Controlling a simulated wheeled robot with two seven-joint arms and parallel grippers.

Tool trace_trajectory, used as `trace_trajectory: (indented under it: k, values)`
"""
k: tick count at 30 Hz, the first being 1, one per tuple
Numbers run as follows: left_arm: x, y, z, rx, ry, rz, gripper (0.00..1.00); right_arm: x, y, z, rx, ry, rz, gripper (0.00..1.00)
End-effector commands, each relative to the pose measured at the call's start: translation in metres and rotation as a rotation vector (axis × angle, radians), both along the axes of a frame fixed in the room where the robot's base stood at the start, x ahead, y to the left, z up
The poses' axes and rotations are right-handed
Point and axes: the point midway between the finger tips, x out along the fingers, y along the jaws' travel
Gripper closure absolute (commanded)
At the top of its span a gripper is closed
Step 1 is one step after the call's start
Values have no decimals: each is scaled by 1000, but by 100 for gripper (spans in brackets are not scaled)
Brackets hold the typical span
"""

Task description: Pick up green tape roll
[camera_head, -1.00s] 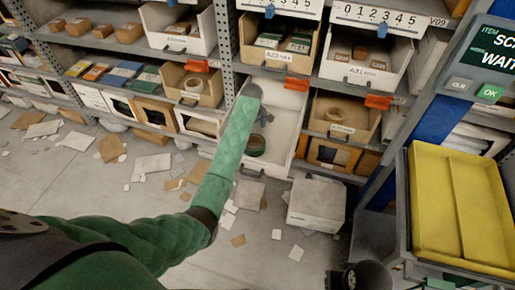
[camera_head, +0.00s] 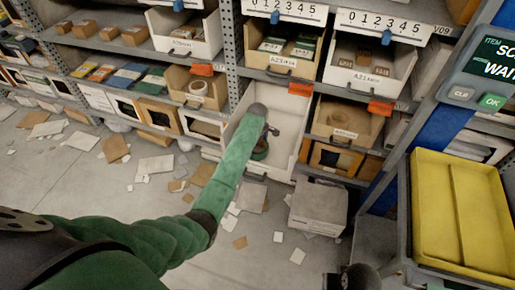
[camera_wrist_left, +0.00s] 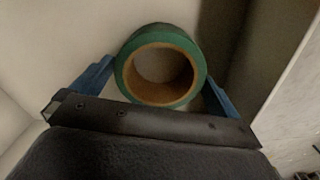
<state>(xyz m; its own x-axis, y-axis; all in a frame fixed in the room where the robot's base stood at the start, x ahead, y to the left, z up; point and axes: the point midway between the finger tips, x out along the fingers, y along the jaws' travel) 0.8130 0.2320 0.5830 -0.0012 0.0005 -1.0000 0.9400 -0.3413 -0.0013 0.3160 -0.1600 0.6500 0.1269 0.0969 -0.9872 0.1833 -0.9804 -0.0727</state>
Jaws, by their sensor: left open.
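The green tape roll (camera_head: 261,152) lies inside a white open bin (camera_head: 287,133) pulled out from the lower shelf. In the head view my left arm partly covers the roll. My left gripper (camera_head: 268,131) is down in the bin. In the left wrist view the roll (camera_wrist_left: 194,48) shows its green outside and brown cardboard core, facing the camera. The two blue fingers of my left gripper (camera_wrist_left: 159,72) are open, one on each side of the roll's lower part. I cannot tell whether they touch it. My right gripper does not show.
A brown bin (camera_head: 342,122) stands right of the white bin, another (camera_head: 197,88) to its left. Fuller bins sit on the shelf above. A white box (camera_head: 318,207) and scattered cards lie on the floor. A yellow tray (camera_head: 434,220) is at the right.

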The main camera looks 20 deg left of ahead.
Motion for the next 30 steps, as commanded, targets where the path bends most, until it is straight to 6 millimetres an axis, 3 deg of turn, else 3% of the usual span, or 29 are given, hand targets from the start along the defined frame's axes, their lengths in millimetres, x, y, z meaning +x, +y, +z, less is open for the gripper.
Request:
trace_trajectory:
  k: [11,16,25,30]
  values:
    - [0,0,-10,0,-1,0,0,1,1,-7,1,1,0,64]
    - [0,0,-10,0,-1,0,33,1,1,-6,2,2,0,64]
    - [0,0,-8,-1,-2,0,34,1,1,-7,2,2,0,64]
    - [1,-1,9,-1,-4,0,34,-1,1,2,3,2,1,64]
